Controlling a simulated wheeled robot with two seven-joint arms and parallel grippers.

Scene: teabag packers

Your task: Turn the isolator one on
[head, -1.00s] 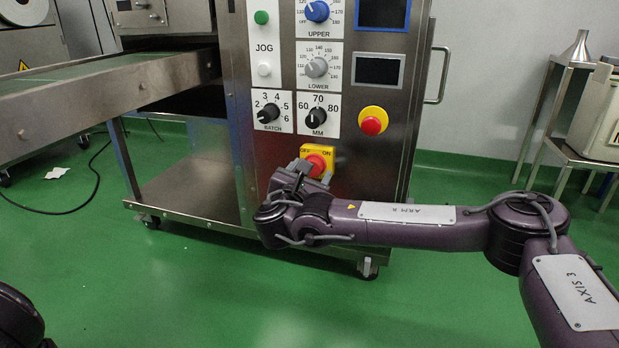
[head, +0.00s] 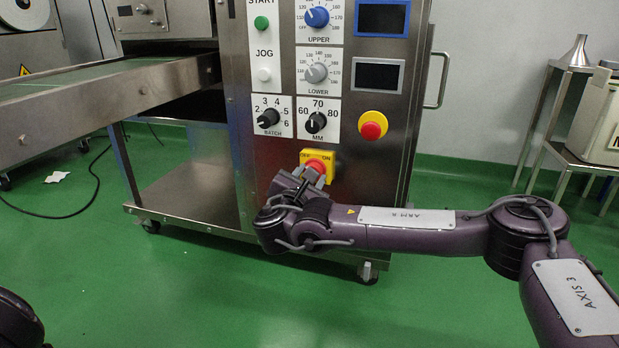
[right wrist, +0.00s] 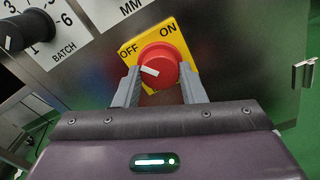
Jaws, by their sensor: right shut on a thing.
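The isolator is a red rotary knob (right wrist: 158,66) on a yellow plate (right wrist: 150,40) marked OFF and ON, low on the machine's steel front panel. In the head view the knob (head: 316,167) is partly covered by my right gripper (head: 314,178). In the right wrist view the grey fingers of my right gripper (right wrist: 158,86) lie on either side of the knob, shut on it. The knob's white mark sits on its left part, nearer the OFF side. My left gripper is not in view.
Above are the BATCH dial (head: 268,118), the MM dial (head: 316,122) and a red stop button (head: 372,125) on yellow. A steel door handle (head: 442,78) sticks out on the right. Green floor (head: 130,290) is open in front of the machine.

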